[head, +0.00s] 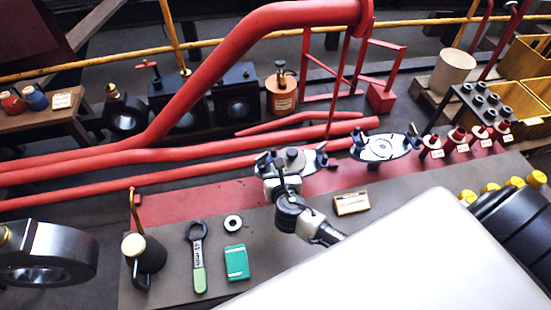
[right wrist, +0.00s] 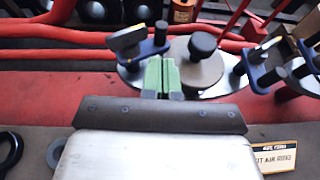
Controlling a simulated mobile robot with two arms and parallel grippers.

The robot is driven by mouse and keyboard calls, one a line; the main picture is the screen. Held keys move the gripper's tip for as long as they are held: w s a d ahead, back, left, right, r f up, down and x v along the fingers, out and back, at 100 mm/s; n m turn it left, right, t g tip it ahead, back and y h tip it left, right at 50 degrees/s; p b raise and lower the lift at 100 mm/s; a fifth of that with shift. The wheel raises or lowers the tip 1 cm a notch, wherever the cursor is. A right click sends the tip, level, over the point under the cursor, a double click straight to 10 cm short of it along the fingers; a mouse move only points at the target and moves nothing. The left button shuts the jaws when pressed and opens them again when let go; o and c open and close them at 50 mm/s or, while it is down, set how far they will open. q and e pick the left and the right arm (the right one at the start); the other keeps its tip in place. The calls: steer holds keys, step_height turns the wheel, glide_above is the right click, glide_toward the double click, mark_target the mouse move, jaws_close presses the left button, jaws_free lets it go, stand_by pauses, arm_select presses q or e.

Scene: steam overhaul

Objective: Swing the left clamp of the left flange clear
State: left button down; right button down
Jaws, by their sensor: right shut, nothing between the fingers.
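The left flange (head: 308,163) is a pale oval plate with a dark round knob, seen in the head view behind my right gripper. In the right wrist view its plate (right wrist: 215,88) spreads across the top middle. Its left clamp (right wrist: 140,48) has a dark blue body and a grey wedge-shaped head pointing left. The right clamp (right wrist: 258,65) stands at the other end. My right gripper (right wrist: 160,72) has green fingers, shut and empty, just in front of the left clamp; contact cannot be told. It also shows in the head view (head: 278,181). My left gripper is not in view.
The right flange (head: 385,147) sits to the right. On the grey bench lie a ring wrench (head: 197,255), a green box (head: 236,262), a small ring (head: 233,223) and a label plate (head: 351,203). Red pipes (head: 150,178) run behind the flanges.

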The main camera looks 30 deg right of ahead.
mark_target(275, 153)
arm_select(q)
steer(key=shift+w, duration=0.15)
arm_select(e)
steer(key=shift+w+d+f, duration=0.1)
steer(key=shift+w+d, duration=0.1)
steer(key=shift+w, duration=0.5)
steer(key=shift+w+d+r, duration=0.1)
steer(key=shift+w+d, duration=0.15)
steer(key=shift+w, duration=0.45)
steer(key=shift+w+d+f, duration=0.1)
steer(key=shift+w+d, duration=0.1)
steer(key=shift+w, duration=0.5)
steer(key=shift+d, duration=0.1)
